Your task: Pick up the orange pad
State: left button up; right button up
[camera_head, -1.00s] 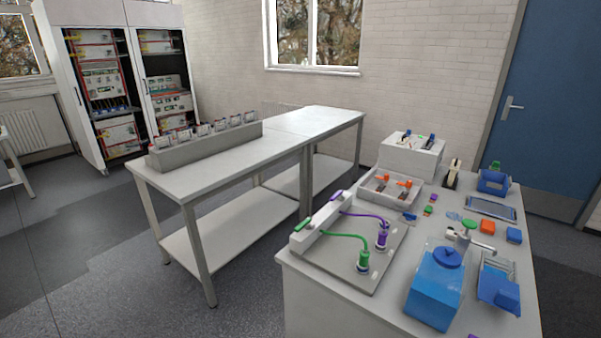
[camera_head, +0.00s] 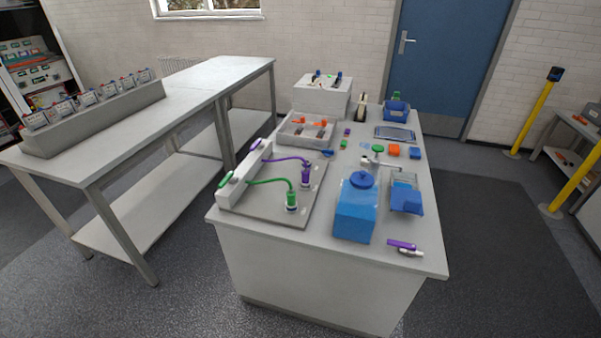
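A small orange pad (camera_head: 394,150) lies on the white bench (camera_head: 330,262), on the right side toward the back. It sits just left of a small blue block (camera_head: 415,153) and in front of a grey-framed tablet-like tray (camera_head: 395,133). Neither of my grippers shows in the head view. Nothing touches the orange pad from above, and its top is in plain sight.
A blue box with a round lid (camera_head: 356,208) and a blue-and-clear bin (camera_head: 405,197) stand nearer than the pad. A grey plate (camera_head: 262,210) with green and purple cables is at left. A long table (camera_head: 128,135) stands further left. Open floor (camera_head: 495,235) lies right.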

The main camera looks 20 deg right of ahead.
aim_at(393, 149)
jog(key=z, duration=1.4)
